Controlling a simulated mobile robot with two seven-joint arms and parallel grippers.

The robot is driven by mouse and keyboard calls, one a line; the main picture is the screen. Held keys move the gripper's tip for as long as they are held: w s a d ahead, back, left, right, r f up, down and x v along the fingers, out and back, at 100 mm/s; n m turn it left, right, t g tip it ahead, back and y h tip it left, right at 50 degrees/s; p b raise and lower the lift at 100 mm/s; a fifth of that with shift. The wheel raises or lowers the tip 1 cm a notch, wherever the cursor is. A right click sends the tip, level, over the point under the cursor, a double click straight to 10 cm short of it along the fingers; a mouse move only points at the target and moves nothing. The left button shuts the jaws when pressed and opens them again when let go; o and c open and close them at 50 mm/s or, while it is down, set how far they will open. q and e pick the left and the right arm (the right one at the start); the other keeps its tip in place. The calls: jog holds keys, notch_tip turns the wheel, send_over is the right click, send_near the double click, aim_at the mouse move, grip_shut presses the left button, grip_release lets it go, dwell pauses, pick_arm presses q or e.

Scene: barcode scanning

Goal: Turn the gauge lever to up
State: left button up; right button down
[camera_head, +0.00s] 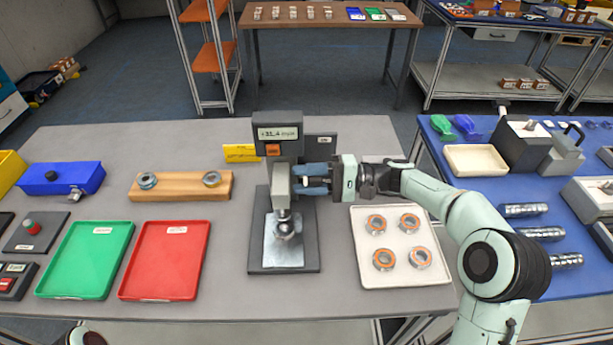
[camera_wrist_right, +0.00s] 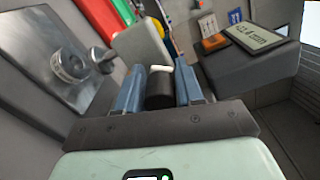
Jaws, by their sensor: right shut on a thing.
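The gauge (camera_head: 283,182) is a grey column on a dark base plate, in the middle of the table. Its display (camera_head: 278,133) has an orange button below it; the display also shows in the right wrist view (camera_wrist_right: 256,37). A metal part sits on the gauge's steel plate (camera_head: 284,254). My right gripper (camera_head: 312,180) reaches in from the right at the column's side. In the right wrist view its blue fingers (camera_wrist_right: 160,82) are shut on the gauge lever (camera_wrist_right: 160,92), a dark cylinder with a white end. The fingers largely hide the lever in the head view. My left gripper is not visible.
A white tray (camera_head: 398,279) with several orange-centred rings lies right of the gauge, below my right arm. Red (camera_head: 166,260) and green (camera_head: 85,260) trays lie left. A wooden block (camera_head: 181,187) holds two rings. A yellow sign (camera_head: 241,153) stands behind.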

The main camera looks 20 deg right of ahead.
jog(key=shift+r, duration=0.35)
jog(key=c, duration=0.9)
grip_release()
jog(key=shift+f, duration=0.15)
jog(key=v, duration=1.3)
jog(key=shift+d, duration=0.25)
